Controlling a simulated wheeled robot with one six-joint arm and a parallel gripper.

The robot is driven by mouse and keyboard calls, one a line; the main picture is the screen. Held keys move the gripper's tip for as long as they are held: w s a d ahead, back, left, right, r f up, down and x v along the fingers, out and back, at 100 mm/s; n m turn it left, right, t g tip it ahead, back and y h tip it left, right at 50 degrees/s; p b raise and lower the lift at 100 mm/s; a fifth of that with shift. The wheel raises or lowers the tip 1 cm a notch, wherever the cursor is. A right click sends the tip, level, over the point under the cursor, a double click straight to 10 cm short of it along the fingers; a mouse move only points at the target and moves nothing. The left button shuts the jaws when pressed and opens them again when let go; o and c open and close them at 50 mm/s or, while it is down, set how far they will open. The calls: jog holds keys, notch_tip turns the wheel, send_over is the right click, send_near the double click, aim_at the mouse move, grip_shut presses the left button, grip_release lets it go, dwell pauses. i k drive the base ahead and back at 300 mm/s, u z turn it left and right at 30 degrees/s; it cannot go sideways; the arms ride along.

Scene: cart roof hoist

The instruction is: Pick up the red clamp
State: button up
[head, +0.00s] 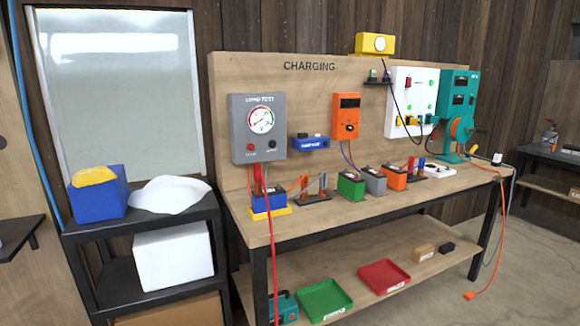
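A red clamp (258,179) stands upright at the blue battery (268,201) on the left part of the workbench (350,208). It is small in the head view, and I cannot tell whether it grips a terminal. A red cable (273,255) runs from there over the front edge and down. The blue battery sits on a yellow base, below a grey tester (258,128) with a round dial. My gripper is not in view.
Right of the battery stand several small items, including a green box (350,186) and an orange box (394,178). A black shelf unit (140,225) stands close on the left. An orange cable (500,225) hangs to the floor at right. The bench's front strip is mostly clear.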

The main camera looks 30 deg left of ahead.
aim_at(257, 168)
jog(key=i, duration=2)
jog(key=u, duration=1.9)
jog(key=i, duration=1)
